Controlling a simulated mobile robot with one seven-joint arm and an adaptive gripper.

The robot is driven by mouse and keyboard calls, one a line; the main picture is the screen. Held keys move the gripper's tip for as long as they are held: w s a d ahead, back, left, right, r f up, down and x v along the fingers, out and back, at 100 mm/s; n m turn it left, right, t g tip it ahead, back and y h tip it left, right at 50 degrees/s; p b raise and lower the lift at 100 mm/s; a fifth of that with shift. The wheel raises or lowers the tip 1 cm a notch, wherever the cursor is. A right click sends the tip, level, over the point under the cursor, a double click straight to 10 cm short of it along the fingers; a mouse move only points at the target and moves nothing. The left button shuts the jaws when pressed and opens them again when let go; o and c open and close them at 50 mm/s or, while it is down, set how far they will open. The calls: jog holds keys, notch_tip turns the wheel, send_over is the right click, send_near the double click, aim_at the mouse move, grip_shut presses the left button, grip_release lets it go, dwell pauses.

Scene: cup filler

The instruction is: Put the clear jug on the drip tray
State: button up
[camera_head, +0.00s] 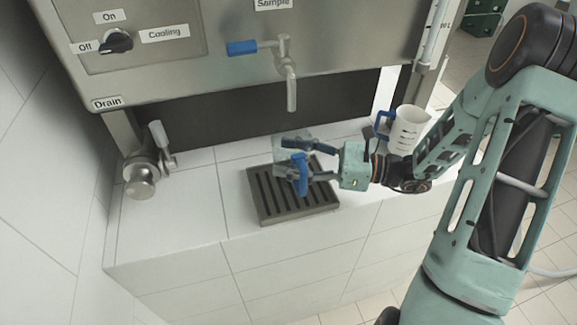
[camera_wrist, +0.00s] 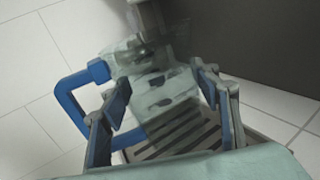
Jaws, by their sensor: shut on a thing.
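The clear jug (camera_head: 283,153) is see-through, with a blue handle that faces the front in the head view. My gripper (camera_head: 298,158) reaches in from the right, and its fingers are shut on the jug's body. The jug is over the back part of the dark slatted drip tray (camera_head: 266,216); I cannot tell whether its base touches the slats. In the wrist view the jug (camera_wrist: 162,82) is between the two fingers (camera_wrist: 165,103), its blue handle to the left. The tray's slats (camera_wrist: 180,138) show below and through it.
A tap with a blue lever (camera_head: 291,92) hangs above the tray. A white jug with a blue handle (camera_head: 407,131) stands on the counter at the right, close behind my wrist. A metal drain valve (camera_head: 142,178) is at the left. The counter left of the tray is clear.

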jog(key=shift+w+a+f, duration=0.1)
jog(key=shift+w+f, duration=0.1)
jog(key=shift+f, duration=1.55)
jog(key=shift+f, duration=0.1)
jog(key=o, duration=1.3)
jog(key=shift+f, duration=0.1)
jog(key=shift+c, duration=0.2)
jog(key=shift+r, duration=0.25)
jog(key=d, duration=0.4)
jog(key=s+d, duration=0.1)
jog(key=d, duration=0.3)
jog(key=s+d+b, duration=0.1)
jog(key=d, duration=0.3)
jog(key=shift+s, duration=0.2)
jog(key=shift+a, duration=0.15)
